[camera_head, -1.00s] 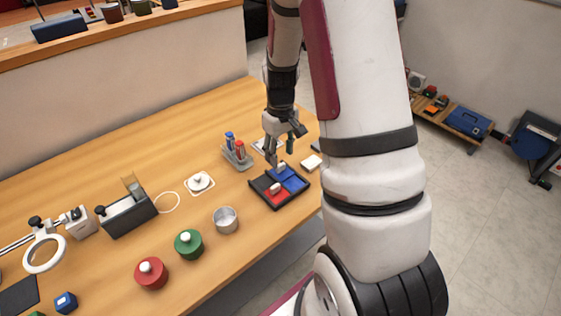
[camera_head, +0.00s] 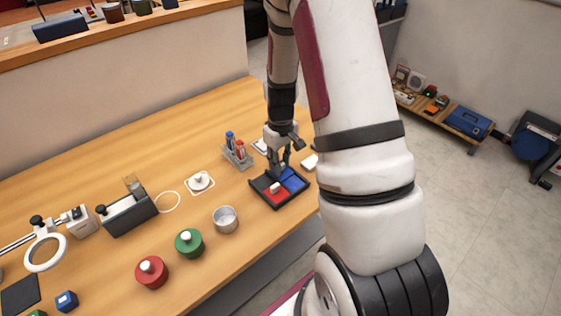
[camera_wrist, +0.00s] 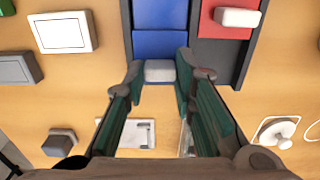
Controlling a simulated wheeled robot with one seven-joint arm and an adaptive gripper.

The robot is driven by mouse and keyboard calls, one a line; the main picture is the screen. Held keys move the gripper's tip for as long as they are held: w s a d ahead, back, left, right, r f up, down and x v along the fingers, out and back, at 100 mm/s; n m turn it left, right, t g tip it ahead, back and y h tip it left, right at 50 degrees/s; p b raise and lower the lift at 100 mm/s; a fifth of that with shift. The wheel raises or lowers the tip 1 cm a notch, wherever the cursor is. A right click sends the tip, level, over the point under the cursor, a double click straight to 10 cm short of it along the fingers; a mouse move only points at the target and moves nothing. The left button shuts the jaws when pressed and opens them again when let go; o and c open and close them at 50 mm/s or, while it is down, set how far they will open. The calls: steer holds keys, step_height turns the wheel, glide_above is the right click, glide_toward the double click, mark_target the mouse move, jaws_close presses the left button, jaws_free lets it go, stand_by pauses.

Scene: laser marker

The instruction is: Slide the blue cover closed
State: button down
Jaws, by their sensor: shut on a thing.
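The blue cover (camera_wrist: 160,43) sits on a dark tray (camera_head: 282,204) near the table's right edge. In the wrist view it shows as a blue panel with a lighter-edged blue area (camera_wrist: 160,14) beyond it. A pale block-shaped handle (camera_wrist: 160,74) is at its near end. My gripper (camera_wrist: 160,66) has its fingers on both sides of this handle and is shut on it. In the head view my gripper (camera_head: 279,170) is down at the tray's far side and hides the handle. A red cover (camera_head: 274,194) with a white handle (camera_wrist: 238,17) lies beside the blue one.
A marker holder (camera_head: 238,158) with blue and red pieces stands just left of my gripper. A metal cup (camera_head: 225,220), a green knobbed piece (camera_head: 188,243) and a red one (camera_head: 151,272) stand further left. A white box (camera_wrist: 62,32) lies near the tray.

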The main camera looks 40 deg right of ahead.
steer(key=s+p, duration=0.2)
steer(key=s, duration=0.3)
steer(key=shift+d+r+p, duration=0.1)
steer(key=shift+p, duration=0.2)
steer(key=shift+s, duration=0.25)
steer(key=c, duration=1.3)
jaws_free()
steer(key=shift+s, duration=0.1)
steer(key=shift+w+r, duration=0.2)
steer(key=shift+r, duration=0.15)
step_height(320, 180, up, 11)
steer(key=shift+s+r, duration=0.1)
